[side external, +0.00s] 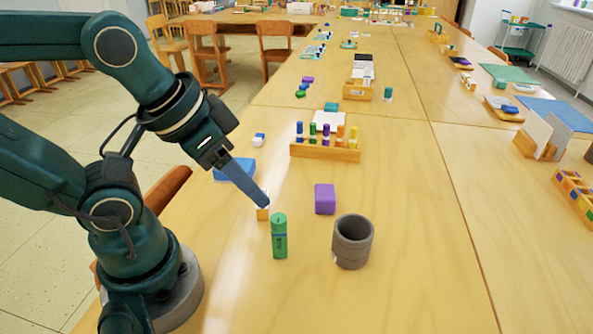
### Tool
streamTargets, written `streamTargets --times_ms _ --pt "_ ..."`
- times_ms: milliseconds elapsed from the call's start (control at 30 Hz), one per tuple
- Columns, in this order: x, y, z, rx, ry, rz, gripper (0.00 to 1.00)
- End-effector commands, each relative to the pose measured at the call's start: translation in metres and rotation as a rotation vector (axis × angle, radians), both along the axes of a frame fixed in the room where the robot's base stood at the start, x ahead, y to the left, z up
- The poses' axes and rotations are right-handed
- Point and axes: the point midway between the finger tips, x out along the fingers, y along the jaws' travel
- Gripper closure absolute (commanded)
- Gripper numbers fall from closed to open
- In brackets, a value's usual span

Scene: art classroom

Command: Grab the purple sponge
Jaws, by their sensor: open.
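The purple sponge (325,199) is a small block lying on the wooden table, near the middle of the side external view. My gripper (264,203) points down to the left of the sponge, apart from it. Its blue-grey finger is seen edge-on, so the gap between the fingers does not show; nothing is visibly held. A small orange and white block (263,213) sits just below the fingertip and is partly hidden; I cannot tell whether the finger touches it.
A wooden rack (325,151) with several coloured markers is behind the sponge. A blue flat item (234,169) lies left. Table is clear right of the sponge.

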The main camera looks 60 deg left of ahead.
Motion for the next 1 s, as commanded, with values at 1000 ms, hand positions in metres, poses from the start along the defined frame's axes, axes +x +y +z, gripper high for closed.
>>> streamTargets --times_ms 1000 --pt "0.079 0.01 0.045 -0.623 0.036 1.284 0.0"
